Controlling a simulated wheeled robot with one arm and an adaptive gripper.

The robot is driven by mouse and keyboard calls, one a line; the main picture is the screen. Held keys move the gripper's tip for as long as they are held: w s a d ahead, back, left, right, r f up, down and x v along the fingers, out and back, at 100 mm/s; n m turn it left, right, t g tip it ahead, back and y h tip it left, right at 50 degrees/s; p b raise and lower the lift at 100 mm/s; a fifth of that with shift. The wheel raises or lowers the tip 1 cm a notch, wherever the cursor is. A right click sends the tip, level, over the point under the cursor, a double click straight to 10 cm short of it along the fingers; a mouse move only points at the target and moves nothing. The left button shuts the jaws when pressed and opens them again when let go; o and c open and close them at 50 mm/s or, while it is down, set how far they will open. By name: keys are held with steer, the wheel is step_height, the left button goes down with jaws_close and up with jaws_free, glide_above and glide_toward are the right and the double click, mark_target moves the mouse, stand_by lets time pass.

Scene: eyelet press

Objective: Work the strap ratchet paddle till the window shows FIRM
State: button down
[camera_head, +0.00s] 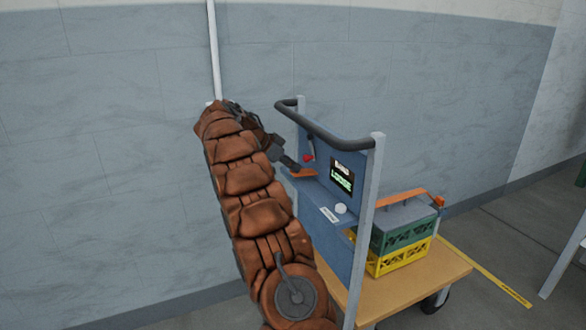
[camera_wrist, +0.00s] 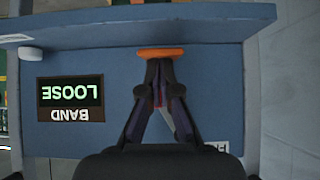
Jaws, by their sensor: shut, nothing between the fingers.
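The orange ratchet paddle (camera_head: 303,173) sticks out from the blue panel (camera_head: 318,185) on the cart. In the wrist view the paddle (camera_wrist: 160,52) is a flat orange bar just beyond my fingertips. My gripper (camera_head: 290,163) is shut and empty, its tips (camera_wrist: 160,64) at the paddle's edge; I cannot tell whether they touch it. The dark window (camera_head: 342,180) shows green letters reading LOOSE. In the wrist view the window (camera_wrist: 70,97) appears upside down and reads BAND LOOSE.
A white round knob (camera_head: 340,208) sits on the panel's ledge. A dark handlebar (camera_head: 325,130) runs above the panel. A green crate (camera_head: 405,233) stands on a yellow crate (camera_head: 405,257), with an orange strap (camera_head: 395,200) over the top, on the wooden cart deck (camera_head: 405,292).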

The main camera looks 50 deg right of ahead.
steer(key=shift+r, duration=0.15)
steer(key=d+r+p+v, duration=0.1)
steer(key=p+v, duration=0.1)
steer(key=v, duration=0.7)
steer(key=shift+s+r+p, duration=0.2)
steer(key=shift+r+p, duration=0.15)
steer(key=shift+r, duration=0.1)
steer(key=shift+a+r, duration=0.1)
steer(key=shift+a, duration=0.1)
stand_by(0.5)
steer(key=s+a+r+n+t+y+p, duration=0.1)
steer(key=s+a+r+n+p, duration=0.4)
steer(key=a, duration=0.4)
steer(key=s+a+r+n+t+y+p, duration=0.1)
steer(key=s+a+r+n+y+p, duration=0.1)
steer(key=s+a+r+n+p, duration=0.5)
steer(key=s+a+n+y+p, duration=0.5)
steer(key=s+a+n+p, duration=0.6)
steer(key=s+a, duration=1.3)
steer(key=a+p, duration=0.3)
steer(key=p, duration=0.1)
steer(key=shift+a+r+y+p, duration=0.3)
steer(key=shift+p, duration=0.05)
